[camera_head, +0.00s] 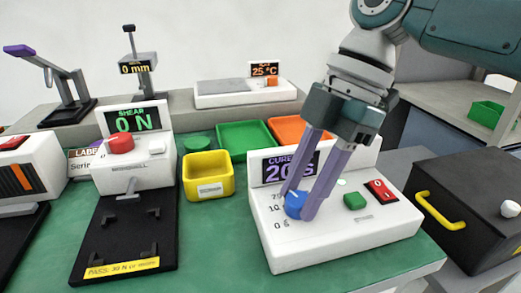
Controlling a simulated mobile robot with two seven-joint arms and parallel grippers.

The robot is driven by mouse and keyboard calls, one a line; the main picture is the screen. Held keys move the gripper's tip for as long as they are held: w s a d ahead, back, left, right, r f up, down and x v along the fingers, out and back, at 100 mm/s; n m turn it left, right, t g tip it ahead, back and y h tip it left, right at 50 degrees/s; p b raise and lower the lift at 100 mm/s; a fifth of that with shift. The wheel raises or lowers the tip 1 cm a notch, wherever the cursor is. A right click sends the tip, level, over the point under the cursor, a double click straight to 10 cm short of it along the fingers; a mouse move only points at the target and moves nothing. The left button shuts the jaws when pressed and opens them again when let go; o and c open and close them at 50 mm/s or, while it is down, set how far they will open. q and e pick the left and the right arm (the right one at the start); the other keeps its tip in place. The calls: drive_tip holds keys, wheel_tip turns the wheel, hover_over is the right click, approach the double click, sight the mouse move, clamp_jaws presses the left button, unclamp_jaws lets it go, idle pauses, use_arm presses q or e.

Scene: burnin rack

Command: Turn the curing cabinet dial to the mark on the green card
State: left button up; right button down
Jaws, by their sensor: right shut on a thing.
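The white curing unit (325,240) stands on the green table at the front right of centre. Its display (271,166) reads "CURE" and about "20 s", partly covered by a finger. The blue dial (294,207) is on its top face, beside a printed scale (276,210) with marks including 10 and 0 s. My right gripper (303,206) reaches down from the upper right and is shut on the blue dial, its purple fingers on either side of it. The dial's pointer is too small to read clearly. I cannot make out a green card. My left gripper is not in view.
A green button (355,201) and a red switch (381,191) sit right of the dial. A black box (468,205) with a yellow handle stands at right. A yellow bin (208,187) and the shear tester (133,172) are left. Green (246,152) and orange trays lie behind.

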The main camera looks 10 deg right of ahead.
drive_tip(key=shift+c, duration=2.3)
unclamp_jaws()
drive_tip(key=shift+r, duration=0.1)
drive_tip(key=p+v, duration=0.1)
drive_tip(key=v, duration=0.8)
drive_tip(key=shift+r, duration=0.35)
drive_tip(key=shift+p, duration=0.3)
